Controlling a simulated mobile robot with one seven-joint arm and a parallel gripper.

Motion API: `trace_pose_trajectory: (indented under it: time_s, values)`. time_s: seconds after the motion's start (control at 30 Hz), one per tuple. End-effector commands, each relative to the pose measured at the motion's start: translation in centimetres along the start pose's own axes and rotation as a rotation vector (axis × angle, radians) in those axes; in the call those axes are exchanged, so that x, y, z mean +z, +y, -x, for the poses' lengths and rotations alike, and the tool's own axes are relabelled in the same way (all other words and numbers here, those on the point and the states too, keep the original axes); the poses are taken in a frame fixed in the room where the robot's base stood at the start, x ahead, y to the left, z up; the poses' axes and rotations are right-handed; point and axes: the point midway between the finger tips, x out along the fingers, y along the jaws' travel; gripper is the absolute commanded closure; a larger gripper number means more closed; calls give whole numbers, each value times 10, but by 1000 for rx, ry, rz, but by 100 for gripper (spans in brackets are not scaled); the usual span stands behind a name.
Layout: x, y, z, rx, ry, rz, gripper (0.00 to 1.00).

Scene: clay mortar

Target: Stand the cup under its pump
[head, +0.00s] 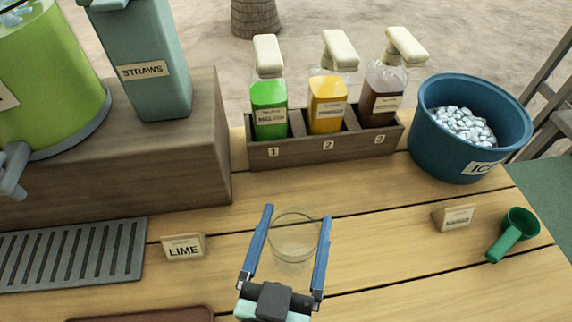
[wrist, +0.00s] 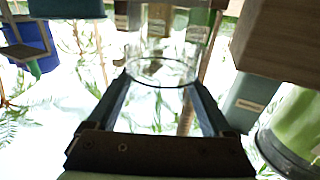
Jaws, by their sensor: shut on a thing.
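My gripper (head: 297,214) is shut on a clear, empty-looking cup (head: 293,246), one blue finger on each side. The cup looks upright over the front of the wooden counter; I cannot tell whether its base touches the wood. The cup (wrist: 161,72) also shows between the fingers in the wrist view. Three pump bottles with cream heads stand behind it in a wooden rack (head: 325,151) numbered 1, 2 and 3. They are a green bottle (head: 268,98), a yellow bottle (head: 326,92) and a brown bottle (head: 381,86). The cup is apart from the rack, in front of it.
A LIME card (head: 183,248) stands left of the cup, beside a slotted grey drip tray (head: 70,254). The wood before the rack is clear.

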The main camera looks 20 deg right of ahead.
Motion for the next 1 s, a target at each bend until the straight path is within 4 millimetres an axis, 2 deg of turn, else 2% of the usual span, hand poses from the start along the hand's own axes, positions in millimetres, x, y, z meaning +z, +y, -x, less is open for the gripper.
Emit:
trace_pose_trajectory:
  time_s: [0.17, 0.7, 0.93, 1.0]
  values:
    - [-5, -10, -25, 0, 4, -4, 100]
    - [-4, -57, -138, 1, 3, -2, 100]
    - [-2, -74, -181, 1, 1, -2, 100]
    - [16, -74, -180, 0, -4, 2, 100]
